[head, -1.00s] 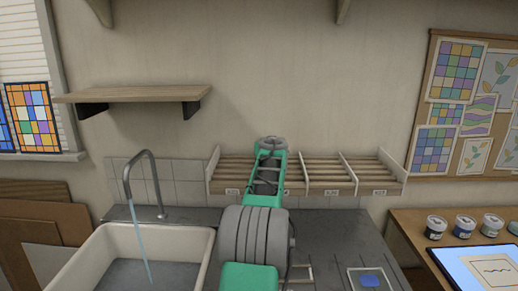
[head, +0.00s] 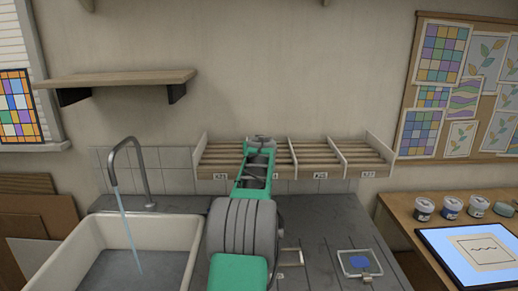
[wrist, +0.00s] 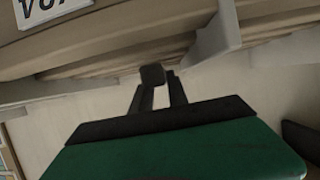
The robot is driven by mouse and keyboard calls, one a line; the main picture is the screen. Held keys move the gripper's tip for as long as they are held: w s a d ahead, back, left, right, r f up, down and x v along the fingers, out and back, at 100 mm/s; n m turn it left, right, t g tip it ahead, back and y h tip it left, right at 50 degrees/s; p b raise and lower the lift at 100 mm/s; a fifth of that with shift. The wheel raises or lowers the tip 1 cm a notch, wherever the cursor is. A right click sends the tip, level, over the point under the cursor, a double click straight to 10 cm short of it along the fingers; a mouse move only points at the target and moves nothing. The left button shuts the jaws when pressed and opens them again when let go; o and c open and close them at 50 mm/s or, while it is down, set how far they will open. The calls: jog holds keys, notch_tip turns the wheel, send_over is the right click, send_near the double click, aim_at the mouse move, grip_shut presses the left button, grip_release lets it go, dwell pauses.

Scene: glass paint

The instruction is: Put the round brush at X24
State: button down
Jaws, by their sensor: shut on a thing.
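My gripper (wrist: 160,82) is shut, with a small dark squarish piece (wrist: 153,74) between its fingertips in the wrist view. This looks like an end of the round brush; the rest of it is hidden. The wooden slatted rack (head: 312,155) hangs on the wall, split into bays by pale dividers, with label plates on its front edge. My arm reaches up in front of its left part and hides some labels, so I cannot read X24. In the wrist view the rack (wrist: 110,50) is close to the fingertips, with a partly cut-off label at top left.
A sink (head: 150,235) with a running tap (head: 130,165) is at left, below a bare wooden shelf (head: 120,78). A grey counter (head: 320,235) holds a small frame with a blue patch (head: 360,262). A right-hand table carries paint jars (head: 452,207) and a lit panel (head: 480,255).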

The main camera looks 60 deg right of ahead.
jog(key=shift+f+b, duration=0.6)
jog(key=shift+f, duration=0.05)
dwell(0.4)
jog(key=shift+r, duration=0.15)
dwell(0.4)
jog(key=c, duration=0.6)
grip_release()
jog(key=shift+w+a, duration=0.1)
jog(key=shift+w, duration=0.05)
dwell(0.5)
